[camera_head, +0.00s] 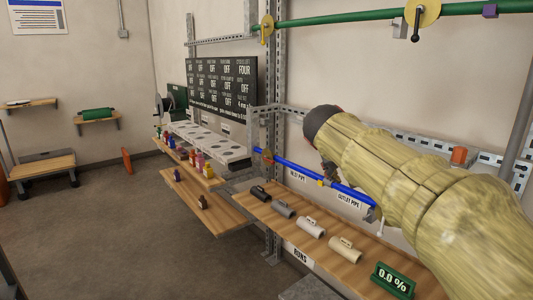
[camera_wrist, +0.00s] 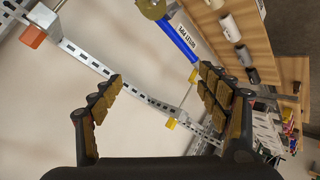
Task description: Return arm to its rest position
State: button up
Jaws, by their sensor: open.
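My gripper (camera_wrist: 160,92) is open and empty in the wrist view, with its two padded fingers spread wide apart. Between and beyond the fingers are the pale wall and a slotted metal rail (camera_wrist: 130,90). The blue pipe (camera_wrist: 178,45) passes beyond the right finger, apart from it as far as I can tell. In the head view my arm, in a yellowish sleeve, reaches in from the lower right and hides part of the wall and rail. A small dark part of my gripper seems to show below the sleeve's dark end; most of it is hidden.
A wooden shelf (camera_head: 272,212) holds several short pipe pieces and a green "0.0 %" sign (camera_head: 394,281). The blue pipe (camera_head: 310,176) runs just above it. A green pipe (camera_head: 350,15) crosses high up. A lower board (camera_head: 205,205) juts out at left. The floor (camera_head: 90,235) at left is open.

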jog(key=s+a+f+g+y+p, duration=0.1)
jog(key=s+f, duration=0.5)
jog(key=s, duration=0.6)
jog(key=s+a+f+g+y+p, duration=0.1)
jog(key=s+f, duration=0.5)
jog(key=s, duration=0.7)
jog(key=s+a+f+g+y+p, duration=0.1)
jog(key=s+f+y+p, duration=0.3)
jog(key=s, duration=0.9)
jog(key=shift+a+f+m+y, duration=0.35)
jog(key=shift+a+f, duration=0.4)
jog(key=shift+f, duration=0.55)
